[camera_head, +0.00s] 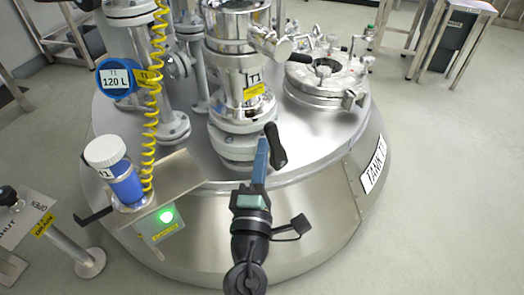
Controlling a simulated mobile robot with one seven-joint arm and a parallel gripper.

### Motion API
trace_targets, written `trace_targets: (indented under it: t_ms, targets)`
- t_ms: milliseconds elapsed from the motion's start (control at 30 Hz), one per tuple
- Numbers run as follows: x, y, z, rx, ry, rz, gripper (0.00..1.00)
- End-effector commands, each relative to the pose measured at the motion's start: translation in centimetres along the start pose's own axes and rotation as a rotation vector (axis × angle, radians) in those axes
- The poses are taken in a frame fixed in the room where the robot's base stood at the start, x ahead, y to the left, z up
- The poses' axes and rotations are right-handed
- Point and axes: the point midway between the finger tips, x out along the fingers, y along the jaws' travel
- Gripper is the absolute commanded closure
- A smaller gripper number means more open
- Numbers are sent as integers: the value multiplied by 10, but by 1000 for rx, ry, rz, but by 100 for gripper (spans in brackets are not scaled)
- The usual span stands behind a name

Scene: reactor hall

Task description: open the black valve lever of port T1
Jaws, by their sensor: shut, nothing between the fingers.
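A white-capped blue bottle labelled T1 (122,180) stands at the left edge of the tank (300,215), beside a bare metal plate (178,180). A black lever (93,217) sticks out to the left below the bottle, roughly level. Part of its mount is hidden under the bottle. My arm rises from the bottom middle, in front of the tank.
A box with a lit green lamp (167,217) sits between my arm and the bottle. A yellow coiled hose (153,95) hangs behind the bottle. Steel pipework (240,85) rises beyond my gripper. An OPEN/SHUT sign (38,215) stands far left.

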Motion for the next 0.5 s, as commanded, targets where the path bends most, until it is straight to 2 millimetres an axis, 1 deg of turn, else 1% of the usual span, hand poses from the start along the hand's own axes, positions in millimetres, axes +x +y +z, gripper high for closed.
trace_targets:
  t_ms: [267,500]
  targets:
    - [7,10,7,48,-1,-49,100]
    - [14,14,15,114,-3,-115,100]
